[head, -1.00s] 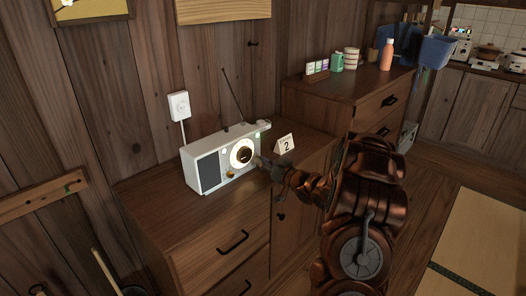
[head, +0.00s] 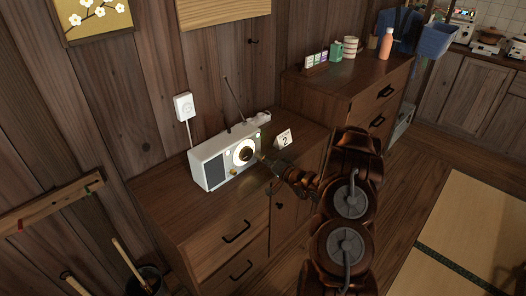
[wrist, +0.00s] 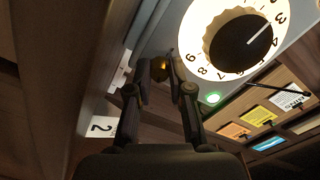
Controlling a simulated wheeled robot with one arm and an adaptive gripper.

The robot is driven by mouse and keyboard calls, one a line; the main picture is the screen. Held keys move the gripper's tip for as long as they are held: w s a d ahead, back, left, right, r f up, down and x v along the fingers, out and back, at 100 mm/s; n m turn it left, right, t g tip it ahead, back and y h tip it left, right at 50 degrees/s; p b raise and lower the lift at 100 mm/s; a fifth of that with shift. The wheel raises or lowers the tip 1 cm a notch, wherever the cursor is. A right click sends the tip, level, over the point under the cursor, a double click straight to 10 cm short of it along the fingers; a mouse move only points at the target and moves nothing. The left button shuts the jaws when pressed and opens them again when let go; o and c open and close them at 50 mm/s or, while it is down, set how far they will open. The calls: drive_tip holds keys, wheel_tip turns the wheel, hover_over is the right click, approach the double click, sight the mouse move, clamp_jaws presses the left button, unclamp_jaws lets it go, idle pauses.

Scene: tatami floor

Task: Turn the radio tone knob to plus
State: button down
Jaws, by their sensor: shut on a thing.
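The white radio (head: 211,170) stands on a wooden cabinet, with a dark speaker grille at left and a big round dial (head: 243,152) at right. A small brass knob (head: 233,171) sits low left of the dial. In the wrist view, the fingertips (wrist: 160,68) are closed around a small brass knob (wrist: 164,64), partly hidden by the fingers. The dial (wrist: 240,42) and a lit green lamp (wrist: 212,98) are beside it. I cannot read a plus mark or the knob's setting.
A card marked 2 (head: 284,139) stands on the cabinet (head: 185,211) right of the radio, close to my gripper. A thin antenna (head: 235,101) rises behind the radio. A taller dresser (head: 345,88) with bottles and packets stands behind. Tatami (head: 470,230) lies at right.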

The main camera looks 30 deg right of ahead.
drive_tip(key=shift+d+r+m+p, duration=0.1)
drive_tip(key=shift+r+m+p, duration=0.05)
drive_tip(key=shift+m+p, duration=1.3)
drive_tip(key=shift+m, duration=0.35)
drive_tip(key=c, duration=1)
unclamp_jaws()
drive_tip(key=shift+c, duration=0.2)
drive_tip(key=v, duration=1.2)
drive_tip(key=shift+w, duration=0.1)
